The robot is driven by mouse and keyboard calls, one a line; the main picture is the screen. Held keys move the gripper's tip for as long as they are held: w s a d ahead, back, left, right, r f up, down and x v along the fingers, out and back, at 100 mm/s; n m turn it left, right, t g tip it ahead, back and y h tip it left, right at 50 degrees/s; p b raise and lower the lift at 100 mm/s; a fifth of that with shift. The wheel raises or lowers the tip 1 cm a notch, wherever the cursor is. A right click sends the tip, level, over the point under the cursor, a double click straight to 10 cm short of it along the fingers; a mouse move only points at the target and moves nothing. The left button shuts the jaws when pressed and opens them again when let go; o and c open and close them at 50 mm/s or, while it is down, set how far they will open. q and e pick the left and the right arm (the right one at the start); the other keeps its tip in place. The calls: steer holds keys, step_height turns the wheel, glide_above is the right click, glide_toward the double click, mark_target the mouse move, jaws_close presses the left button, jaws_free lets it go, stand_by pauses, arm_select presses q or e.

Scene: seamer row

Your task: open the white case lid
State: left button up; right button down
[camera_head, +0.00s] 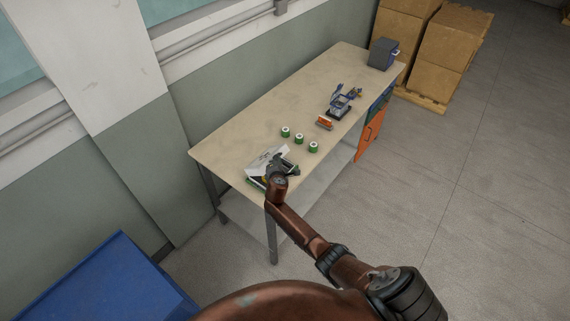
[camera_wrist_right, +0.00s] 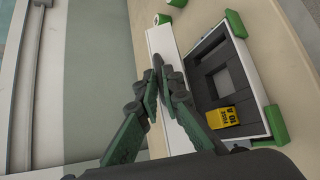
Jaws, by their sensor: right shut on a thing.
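The white case (camera_head: 250,180) sits on the near end of the workbench, partly hidden by my right gripper (camera_head: 277,166). In the right wrist view the case (camera_wrist_right: 262,92) has green corners, and its dark interior is exposed with a yellow block (camera_wrist_right: 222,118) inside. Its white lid (camera_head: 262,158) stands raised at the side away from me; the lid also shows as a narrow white panel in the right wrist view (camera_wrist_right: 166,42). My right gripper (camera_wrist_right: 160,72) is shut on the lid at its edge; the fingertips are close together. My left gripper is not in view.
Three green-and-white cans (camera_head: 299,138) stand beyond the case on the workbench (camera_head: 240,125). Farther along are an orange item (camera_head: 324,122), a dark device (camera_head: 340,103) and a grey box (camera_head: 383,53). A wall runs behind the bench. A blue surface (camera_head: 115,285) is at lower left.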

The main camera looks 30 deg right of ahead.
mark_target(267, 158)
steer(key=shift+w+a+r+b, duration=0.25)
steer(key=shift+w+a+r, duration=0.3)
steer(key=shift+w, duration=0.5)
steer(key=shift+w+a+r+b, duration=0.2)
steer(key=shift+w+a+r, duration=0.15)
steer(key=shift+w+r, duration=0.6)
steer(key=shift+w+a+r+b, duration=0.25)
steer(key=shift+w+a+r, duration=0.2)
steer(key=shift+w, duration=0.75)
steer(key=c, duration=2.1)
jaws_free()
steer(key=v, duration=1.2)
steer(key=shift+d+f, duration=0.1)
steer(key=shift+c, duration=0.3)
